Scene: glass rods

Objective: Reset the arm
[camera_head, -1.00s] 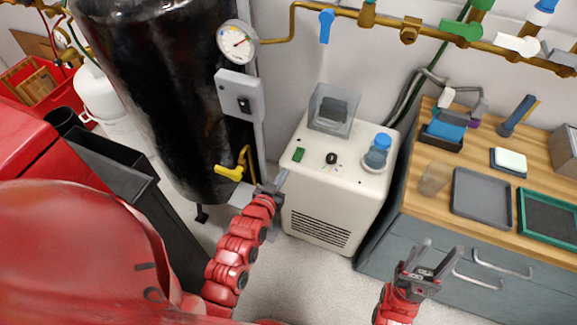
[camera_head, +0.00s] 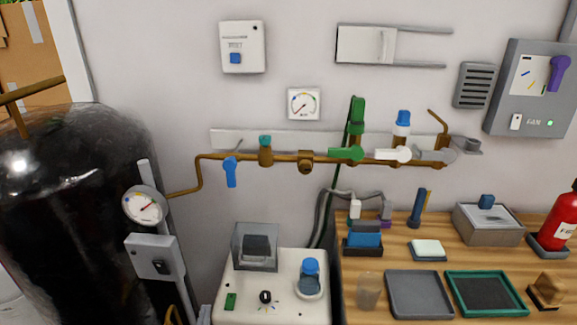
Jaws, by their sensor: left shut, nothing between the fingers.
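Only a small grey tip of my left gripper (camera_head: 205,315) shows at the bottom edge of the head view. It is just left of the white machine (camera_head: 272,312) and right of the black tank's stand. The gripper is shut with nothing in it. The rest of my left arm is below the picture. My right gripper is out of view.
The black tank (camera_head: 65,210) with a gauge (camera_head: 145,206) stands at left. A brass pipe (camera_head: 285,157) with coloured valves runs along the wall. At right, a wooden counter (camera_head: 385,262) holds trays, a grey box and a red extinguisher (camera_head: 567,222).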

